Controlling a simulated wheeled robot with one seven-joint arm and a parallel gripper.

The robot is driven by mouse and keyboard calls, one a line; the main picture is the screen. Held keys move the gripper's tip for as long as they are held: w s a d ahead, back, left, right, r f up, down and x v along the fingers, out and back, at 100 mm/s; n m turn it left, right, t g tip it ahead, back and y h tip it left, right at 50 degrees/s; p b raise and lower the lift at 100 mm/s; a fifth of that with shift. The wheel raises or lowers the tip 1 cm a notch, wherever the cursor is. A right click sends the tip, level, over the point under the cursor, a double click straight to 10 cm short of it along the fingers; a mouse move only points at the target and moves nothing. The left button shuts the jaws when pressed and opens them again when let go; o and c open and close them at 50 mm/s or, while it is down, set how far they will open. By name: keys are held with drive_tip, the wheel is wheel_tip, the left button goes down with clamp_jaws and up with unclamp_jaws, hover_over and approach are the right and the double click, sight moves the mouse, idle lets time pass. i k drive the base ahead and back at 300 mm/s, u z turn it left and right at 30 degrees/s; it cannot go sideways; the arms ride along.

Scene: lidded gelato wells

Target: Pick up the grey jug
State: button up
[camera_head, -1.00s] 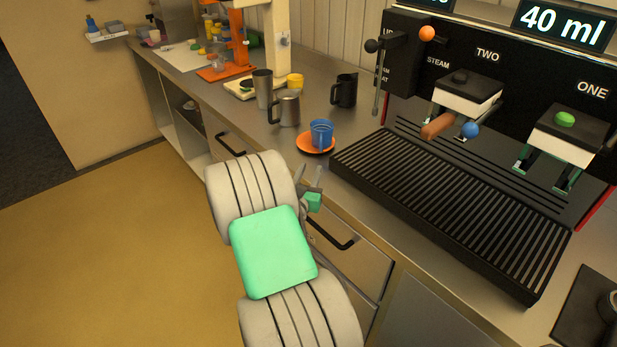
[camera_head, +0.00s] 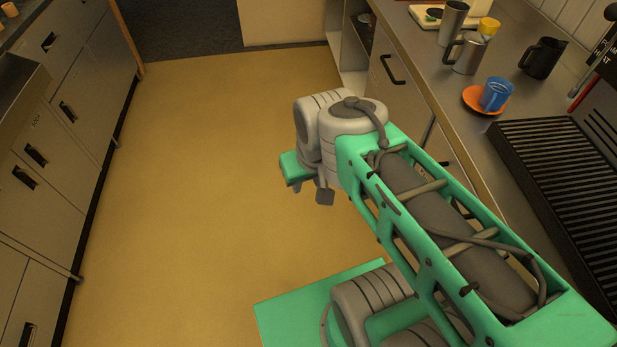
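The grey jug (camera_head: 466,54) stands upright on the metal counter at the upper right, its dark handle on the left side. A taller grey cup (camera_head: 453,22) stands just behind it and a black jug (camera_head: 543,57) to its right. My gripper (camera_head: 312,191) is partly seen beyond my folded arm, over the floor in front of the counter, low and well to the left of the grey jug and apart from it. Its small fingers point down; their opening is not clear, and I see nothing held.
A blue cup (camera_head: 496,94) on an orange saucer (camera_head: 474,100) stands in front of the grey jug. A yellow cup (camera_head: 489,27) is behind it. A black drip grille (camera_head: 540,150) lies to the right. Drawers (camera_head: 36,155) line the left; the floor (camera_head: 190,180) between is clear.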

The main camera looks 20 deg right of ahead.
sight(472, 48)
drive_tip(key=z, duration=1.3)
